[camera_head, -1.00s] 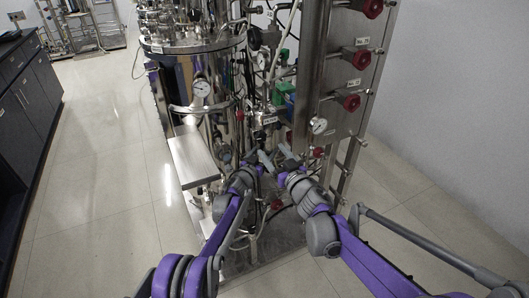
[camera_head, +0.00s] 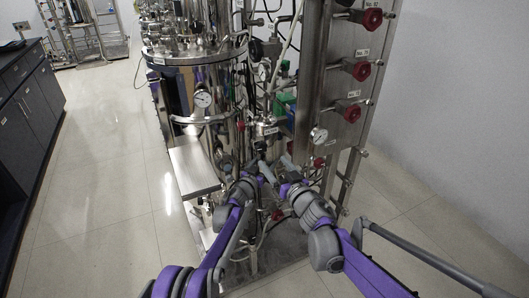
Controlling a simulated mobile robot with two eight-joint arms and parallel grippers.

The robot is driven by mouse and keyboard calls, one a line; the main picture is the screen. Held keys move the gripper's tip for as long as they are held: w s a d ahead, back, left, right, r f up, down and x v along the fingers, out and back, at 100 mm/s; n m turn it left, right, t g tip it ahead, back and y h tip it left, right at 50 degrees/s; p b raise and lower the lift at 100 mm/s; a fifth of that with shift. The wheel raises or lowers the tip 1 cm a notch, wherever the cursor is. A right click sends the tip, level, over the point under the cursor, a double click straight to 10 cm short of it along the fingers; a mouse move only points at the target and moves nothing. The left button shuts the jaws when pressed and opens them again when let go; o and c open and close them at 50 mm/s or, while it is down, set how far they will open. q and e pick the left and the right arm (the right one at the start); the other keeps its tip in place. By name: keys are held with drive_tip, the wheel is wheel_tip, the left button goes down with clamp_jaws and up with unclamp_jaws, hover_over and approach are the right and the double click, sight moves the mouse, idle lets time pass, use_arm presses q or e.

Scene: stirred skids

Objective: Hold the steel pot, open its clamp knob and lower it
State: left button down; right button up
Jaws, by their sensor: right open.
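A small steel pot (camera_head: 267,131) with a pale label hangs in the middle of the skid, behind and above my grippers. Its lower part is hidden or too small to make out. My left gripper (camera_head: 264,172) is just below it, its fingers pointing up and inward; their gap does not show clearly. My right gripper (camera_head: 280,168) is open close beside the left one, also below the pot. I cannot tell whether either touches anything. I cannot make out the clamp knob for certain; a small red knob (camera_head: 277,215) shows low between my arms.
A large steel vessel (camera_head: 203,130) with a gauge stands left of the grippers. A steel panel (camera_head: 335,95) with red valve knobs stands at the right. A flat steel box (camera_head: 193,172) sits low at left. Floor (camera_head: 110,200) is clear to the left.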

sight(263, 149)
drive_tip(key=x, duration=0.7)
drive_tip(key=shift+w+a, duration=0.2)
drive_tip(key=shift+w, duration=0.1)
clamp_jaws()
